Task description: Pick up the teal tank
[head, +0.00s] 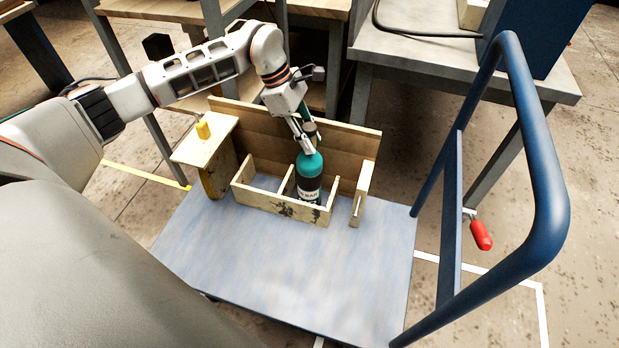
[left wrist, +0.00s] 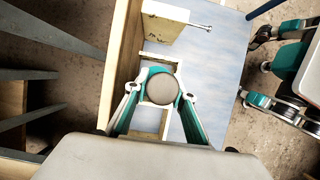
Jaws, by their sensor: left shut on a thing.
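The teal tank (head: 309,180) stands upright in a compartment of the wooden crate (head: 257,200) on the cart. It has a teal shoulder, a dark body with a pale label, and a grey top. My left gripper (head: 309,146) comes from above and is shut on the tank near its top. In the left wrist view, the tank's round grey top (left wrist: 163,88) sits between the fingers of the left gripper (left wrist: 162,92). My right gripper (left wrist: 248,68) shows at the right of that view, its fingers apart and empty; it is not in the head view.
The blue cart deck (head: 290,265) is clear in front of the crate. A wooden stand with a yellow piece (head: 203,130) is at the crate's left. A wooden post (head: 362,190) is at its right. The cart's blue handle (head: 545,190) rises at the right.

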